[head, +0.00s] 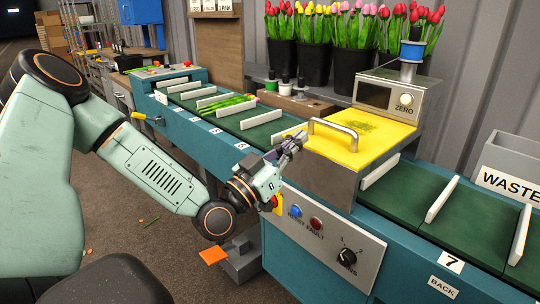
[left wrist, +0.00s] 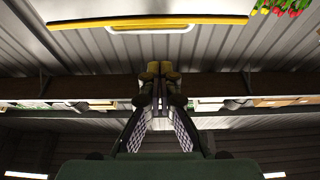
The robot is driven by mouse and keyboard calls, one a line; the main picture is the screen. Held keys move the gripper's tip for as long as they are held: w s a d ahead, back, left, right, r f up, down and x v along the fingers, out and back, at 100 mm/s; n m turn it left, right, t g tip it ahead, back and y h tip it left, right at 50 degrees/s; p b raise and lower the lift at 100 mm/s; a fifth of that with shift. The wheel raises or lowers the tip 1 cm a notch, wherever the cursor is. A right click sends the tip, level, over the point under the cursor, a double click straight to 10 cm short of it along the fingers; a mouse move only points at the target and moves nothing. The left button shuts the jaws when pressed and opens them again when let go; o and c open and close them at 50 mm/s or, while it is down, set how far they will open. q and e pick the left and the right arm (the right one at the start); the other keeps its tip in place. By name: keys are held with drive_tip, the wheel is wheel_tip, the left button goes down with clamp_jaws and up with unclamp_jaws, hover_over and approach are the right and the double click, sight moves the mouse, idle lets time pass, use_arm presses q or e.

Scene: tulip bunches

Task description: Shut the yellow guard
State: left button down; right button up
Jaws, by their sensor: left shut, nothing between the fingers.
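The yellow guard (head: 368,149) is a flat panel with a silver bar handle (head: 334,131) on top, over a metal housing on the conveyor. It looks roughly level in the head view; I cannot tell whether a gap is left under it. In the left wrist view a yellow edge (left wrist: 190,20) crosses the top of the picture. My left gripper (head: 297,140) is at the guard's left side, near its edge and left of the handle. Its fingers are together and empty in the left wrist view (left wrist: 159,68). I cannot tell whether they touch the guard. My right gripper is out of view.
The green-belted conveyor (head: 470,222) with white dividers runs through the housing. A control panel (head: 325,243) with buttons and a dial is below the guard. A scale (head: 391,95) with a spool stands behind it. Tulip buckets (head: 312,62) line the back. A waste bin (head: 512,160) is right.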

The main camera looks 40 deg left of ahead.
use_arm(q)
drive_tip(key=shift+d+r+p+v, duration=0.4)
drive_tip(key=shift+p+v, duration=1.9)
drive_tip(key=shift+v, duration=1.35)
drive_tip(key=s+d+f+n+g, duration=0.1)
drive_tip(key=d+f+n+g, duration=0.15)
drive_tip(key=f+g, duration=0.45)
drive_tip(key=d+f+n+g, duration=0.2)
drive_tip(key=f+n+g, duration=0.1)
drive_tip(key=f, duration=0.8)
drive_tip(key=s+d+f+m+g+y, duration=0.1)
drive_tip(key=s+f+g, duration=0.5)
drive_tip(key=s, duration=0.6)
drive_tip(key=s+d+f+m+g+y, duration=0.2)
drive_tip(key=s+d+f+g, duration=0.2)
drive_tip(key=s, duration=0.8)
wheel_tip(320, 180, down, 4)
drive_tip(key=shift+d+g, duration=0.3)
drive_tip(key=shift+g, duration=0.7)
